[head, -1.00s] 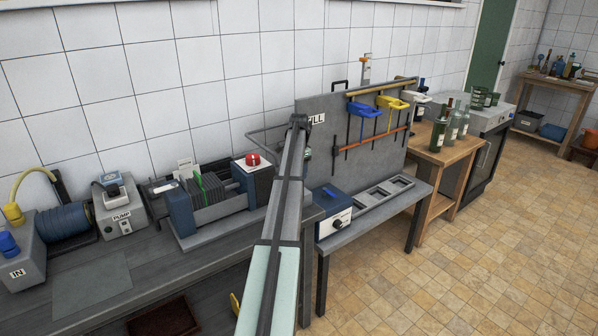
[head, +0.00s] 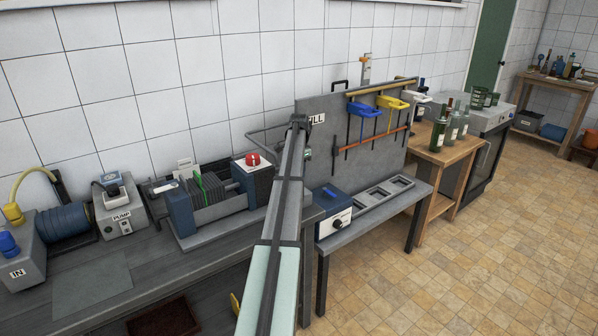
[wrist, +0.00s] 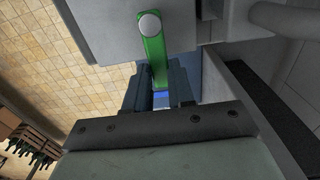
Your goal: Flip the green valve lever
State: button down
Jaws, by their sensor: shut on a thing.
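The green valve lever (wrist: 153,45) shows in the wrist view at the top centre. It is a flat green bar with a round pale pivot cap at its upper end. Its lower end lies between the fingers of my gripper (wrist: 161,88), which is shut on it. In the head view my arm reaches toward the grey panel, and it hides most of the lever and the fingers; a small green patch shows just right of the arm's end.
The grey panel (head: 330,110) carries hanging blue, yellow and white handled pieces. A blue box with a black knob (head: 334,212) stands below it. A filter unit with a red button (head: 252,160) stands left of my arm. The tiled floor at right is clear.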

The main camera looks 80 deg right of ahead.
jog(key=shift+s+a+m, duration=0.1)
jog(key=shift+m, duration=0.2)
jog(key=m, duration=0.1)
jog(key=s+a+m, duration=0.1)
jog(key=m, duration=0.1)
jog(key=shift+a+m, duration=0.2)
jog(key=shift+m, duration=0.1)
jog(key=a+m, duration=0.1)
jog(key=m, duration=0.1)
jog(key=a+m, duration=0.1)
jog(key=m, duration=0.1)
jog(key=shift+s+m, duration=0.15)
jog(key=shift+m, duration=0.15)
jog(key=m, duration=0.1)
jog(key=a+m, duration=0.1)
jog(key=m, duration=0.2)
jog(key=shift+w+a, duration=0.2)
jog(key=shift+a, duration=0.2)
jog(key=shift+w+a+m, duration=0.2)
jog(key=shift+a+m, duration=0.05)
jog(key=shift+m, duration=0.6)
jog(key=shift+w+a+m, duration=0.15)
jog(key=shift+a+m, duration=0.15)
jog(key=shift+m, duration=0.6)
jog(key=shift+w+a+m, duration=0.2)
jog(key=shift+a+m, duration=0.05)
jog(key=shift+m, duration=0.6)
jog(key=c, duration=1)
grip_release()
jog(key=shift+o, duration=0.2)
